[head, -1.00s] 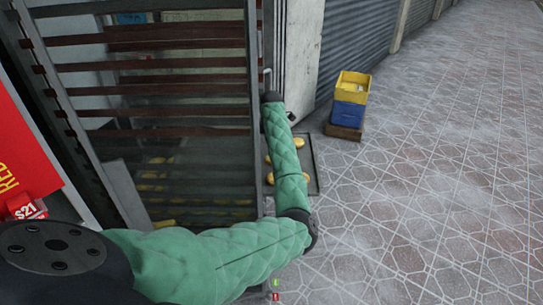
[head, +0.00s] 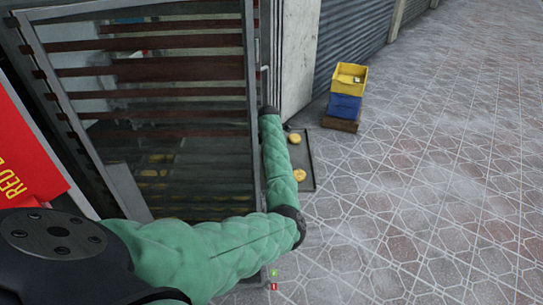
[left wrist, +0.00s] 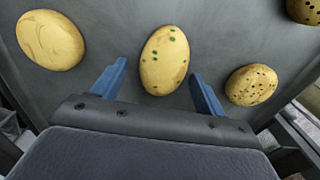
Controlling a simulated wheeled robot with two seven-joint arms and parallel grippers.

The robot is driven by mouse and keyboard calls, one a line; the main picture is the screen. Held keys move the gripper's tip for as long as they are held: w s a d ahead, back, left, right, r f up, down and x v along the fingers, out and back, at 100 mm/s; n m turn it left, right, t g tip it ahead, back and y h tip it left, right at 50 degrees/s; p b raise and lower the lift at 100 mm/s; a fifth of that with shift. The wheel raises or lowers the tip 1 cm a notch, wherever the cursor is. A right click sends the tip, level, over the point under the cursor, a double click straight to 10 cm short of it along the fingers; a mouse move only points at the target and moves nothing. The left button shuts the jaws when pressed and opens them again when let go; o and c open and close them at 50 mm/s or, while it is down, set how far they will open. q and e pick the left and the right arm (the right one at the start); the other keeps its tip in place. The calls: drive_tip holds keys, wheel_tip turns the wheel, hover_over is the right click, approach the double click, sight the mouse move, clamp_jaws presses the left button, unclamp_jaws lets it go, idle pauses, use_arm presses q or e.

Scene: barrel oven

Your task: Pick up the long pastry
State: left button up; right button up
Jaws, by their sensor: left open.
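In the left wrist view, an oval golden pastry with green specks (left wrist: 164,60) lies on a grey tray (left wrist: 112,28), between and just ahead of the two blue fingers of my left gripper (left wrist: 158,80). The fingers are apart and empty. A plain, rounder pastry (left wrist: 50,40) lies to the left, and a dark-speckled oval pastry (left wrist: 251,85) lies to the right. In the head view, the tray (head: 308,160) shows beside my green left arm with two pastries (head: 294,138) visible. My arm hides the rest of it, and my left gripper is not visible there.
Stacked yellow and blue crates (head: 348,90) stand on the pavement beyond the tray. The tiled pavement (head: 430,190) to the right is clear.

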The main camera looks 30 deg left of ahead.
use_arm(q)
drive_tip(key=shift+d+r, duration=0.1)
drive_tip(key=c, duration=1)
drive_tip(key=shift+c, duration=0.2)
